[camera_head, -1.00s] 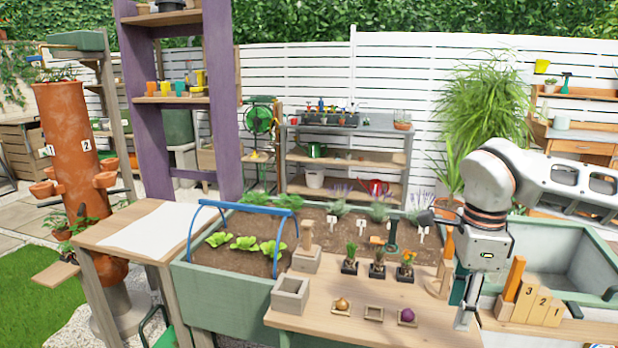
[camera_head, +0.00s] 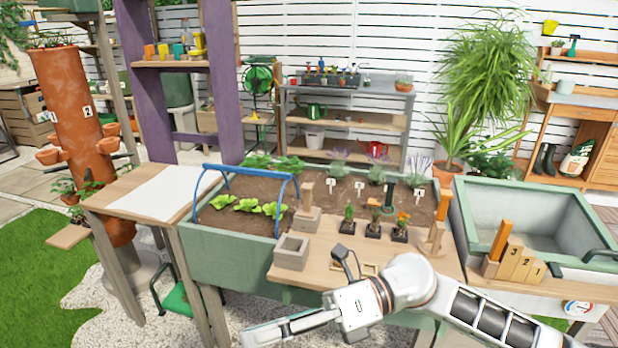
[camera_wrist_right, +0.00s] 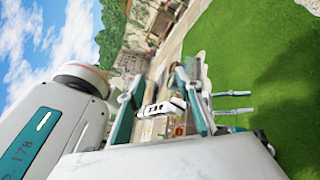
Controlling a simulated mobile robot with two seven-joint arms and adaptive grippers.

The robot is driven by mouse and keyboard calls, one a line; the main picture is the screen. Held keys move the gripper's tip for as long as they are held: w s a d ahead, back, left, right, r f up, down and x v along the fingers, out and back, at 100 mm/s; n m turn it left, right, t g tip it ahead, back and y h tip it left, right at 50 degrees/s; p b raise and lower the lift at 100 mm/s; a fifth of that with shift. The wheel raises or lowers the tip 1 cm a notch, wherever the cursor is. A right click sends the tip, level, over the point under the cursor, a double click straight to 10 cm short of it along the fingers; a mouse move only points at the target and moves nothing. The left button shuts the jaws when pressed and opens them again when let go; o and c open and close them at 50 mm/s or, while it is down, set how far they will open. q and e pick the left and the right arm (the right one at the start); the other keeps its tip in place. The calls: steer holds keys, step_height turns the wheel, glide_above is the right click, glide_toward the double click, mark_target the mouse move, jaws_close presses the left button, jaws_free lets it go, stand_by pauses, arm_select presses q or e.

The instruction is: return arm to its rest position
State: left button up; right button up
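My right arm reaches in from the bottom right of the head view. Its gripper (camera_head: 268,333) points left, low in front of the potting table's front edge, partly cut off by the bottom of the picture. In the right wrist view the teal-sided fingers (camera_wrist_right: 165,100) stand apart with nothing held between them. My left arm and gripper are not in view.
A planter bed (camera_head: 230,255) is at left, a basin (camera_head: 545,240) at right. A green stool (camera_head: 178,300) stands lower left.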

steer(key=w+d+r+m+t+y+p, duration=0.25)
steer(key=w+m+t+y, duration=0.3)
steer(key=m+t, duration=0.85)
steer(key=w+d+f+m+t+h, duration=0.4)
steer(key=d+f+m+t+h, duration=0.45)
steer(key=m, duration=0.95)
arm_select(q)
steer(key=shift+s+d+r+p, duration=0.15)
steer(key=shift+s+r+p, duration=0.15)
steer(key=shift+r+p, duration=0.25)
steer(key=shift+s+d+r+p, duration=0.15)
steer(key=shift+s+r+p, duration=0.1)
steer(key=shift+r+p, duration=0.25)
arm_select(e)
steer(key=s+d+f+m+g+h, duration=0.2)
steer(key=s+d+f, duration=0.3)
steer(key=f, duration=0.4)
steer(key=s+d+f+m+g+h, duration=0.2)
steer(key=s+d+f+m+h, duration=0.3)
steer(key=f, duration=0.3)
steer(key=s+d+f+m+g+h, duration=0.3)
steer(key=s+d+f, duration=0.3)
steer(key=f, duration=0.3)
steer(key=shift+s+f+m+h, duration=0.3)
steer(key=shift+m, duration=0.2)
